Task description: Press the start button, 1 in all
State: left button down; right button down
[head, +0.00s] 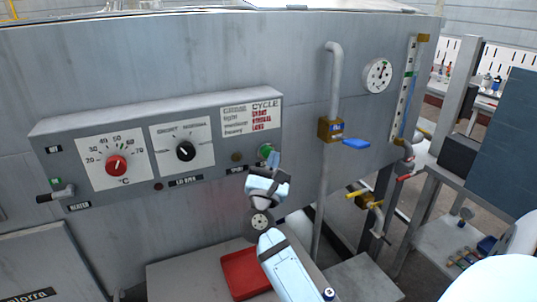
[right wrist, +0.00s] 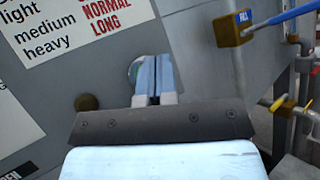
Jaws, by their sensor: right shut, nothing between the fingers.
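The green start button (head: 265,150) sits at the lower right of the grey control panel (head: 215,122), below the CYCLE label. My right gripper (head: 273,158) is shut and empty, with its fingertips at the button's right and lower side. In the right wrist view the two closed fingers (right wrist: 153,72) cover most of the button, and only a pale, greenish round edge (right wrist: 134,70) shows at their left. I cannot tell whether the fingertips touch the button or whether it is pushed in. My left gripper is not in view.
A brown round knob (head: 237,156) is just left of the button. A red dial (head: 116,166) and a black dial (head: 186,151) are farther left. A vertical pipe (head: 325,200) with a blue-handled valve (head: 355,143) stands to the right. A red tray (head: 240,272) lies below.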

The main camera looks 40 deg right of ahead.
jog(key=shift+w+d, duration=0.1)
jog(key=shift+w, duration=0.25)
jog(key=shift+w+d+b, duration=0.15)
jog(key=shift+w+b, duration=0.15)
jog(key=shift+w, duration=0.15)
dwell(0.6)
jog(key=shift+s, duration=0.1)
jog(key=shift+s+a, duration=0.3)
jog(key=shift+s, duration=0.5)
jog(key=s, duration=0.1)
jog(key=s+a, duration=0.1)
jog(key=s, duration=0.2)
jog(key=shift+s+a+b, duration=0.25)
jog(key=shift+s+b, duration=0.1)
dwell(0.9)
